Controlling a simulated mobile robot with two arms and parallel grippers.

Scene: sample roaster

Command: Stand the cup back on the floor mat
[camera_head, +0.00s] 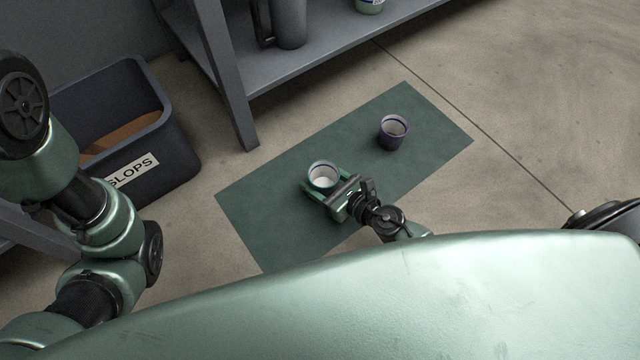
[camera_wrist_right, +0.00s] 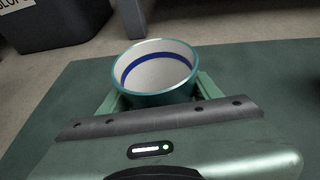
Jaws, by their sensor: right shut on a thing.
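A cup (camera_head: 323,174) with a teal rim, white inside and a blue band is between the fingers of my right gripper (camera_head: 322,186). The right gripper is shut on it. The cup is upright over the green floor mat (camera_head: 262,221); I cannot tell whether its base touches the mat. In the right wrist view the cup (camera_wrist_right: 158,72) shows its open top, and its lower part is hidden behind the gripper body. A second, dark purple cup (camera_head: 392,132) stands upright on the mat to the right. My left arm shows at the left, but its gripper is out of view.
A dark bin (camera_head: 178,150) labelled SLOPS, with brown contents, stands left of the mat. A grey shelf (camera_head: 262,78) with a dark jug (camera_head: 290,25) and a green container (camera_head: 369,5) is behind the mat. Bare mat lies around the held cup.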

